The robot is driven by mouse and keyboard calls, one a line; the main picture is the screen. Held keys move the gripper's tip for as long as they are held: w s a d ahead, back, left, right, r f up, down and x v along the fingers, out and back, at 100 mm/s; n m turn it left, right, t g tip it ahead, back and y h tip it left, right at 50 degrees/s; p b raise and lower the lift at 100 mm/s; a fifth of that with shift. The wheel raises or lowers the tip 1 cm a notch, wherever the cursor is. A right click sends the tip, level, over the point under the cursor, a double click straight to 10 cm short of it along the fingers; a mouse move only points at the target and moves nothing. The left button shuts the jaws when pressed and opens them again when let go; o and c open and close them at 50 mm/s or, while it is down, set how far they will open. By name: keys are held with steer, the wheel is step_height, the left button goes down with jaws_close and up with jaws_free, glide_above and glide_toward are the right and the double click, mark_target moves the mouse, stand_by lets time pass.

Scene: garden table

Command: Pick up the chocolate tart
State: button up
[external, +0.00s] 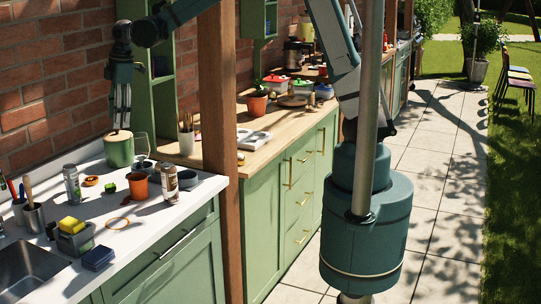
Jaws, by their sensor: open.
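A small round orange-brown item with a darker middle (91,181) lies on the white counter, between a can and a small green block. It looks like the chocolate tart, but it is too small to be sure. My gripper (119,127) points down at the back of the counter, above or just behind the wooden lid of a green pot. It is open, and no held object shows between its fingers. It is apart from the tart-like item, higher and to the right of it in the picture.
Near the item stand a can (72,184), a small green block (109,188), a terracotta pot (138,186), a second can (169,183), a glass (141,146) and the green pot (119,152). A sink (25,270) lies front left. A wooden post (220,120) rises right of the counter.

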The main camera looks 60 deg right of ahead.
mark_target(91, 177)
steer(key=w+a+f+n, duration=0.1)
steer(key=w+a+f, duration=0.1)
steer(key=w+f, duration=0.1)
steer(key=w+a+f+n+g+p, duration=0.1)
steer(key=w+a+f, duration=0.2)
steer(key=f, duration=0.2)
steer(key=w+a+f+n+g, duration=0.1)
steer(key=w+a+f+n, duration=0.1)
steer(key=w+f, duration=0.1)
steer(key=shift+a+f+h+p, duration=0.3)
steer(key=shift+a+f+p, duration=0.1)
steer(key=shift+f, duration=0.3)
steer(key=shift+w+a+f+n, duration=0.25)
steer(key=shift+f+n, duration=0.05)
steer(key=shift+f, duration=0.2)
steer(key=shift+f, duration=0.1)
steer(key=shift+f, duration=1.25)
steer(key=shift+f, duration=2.6)
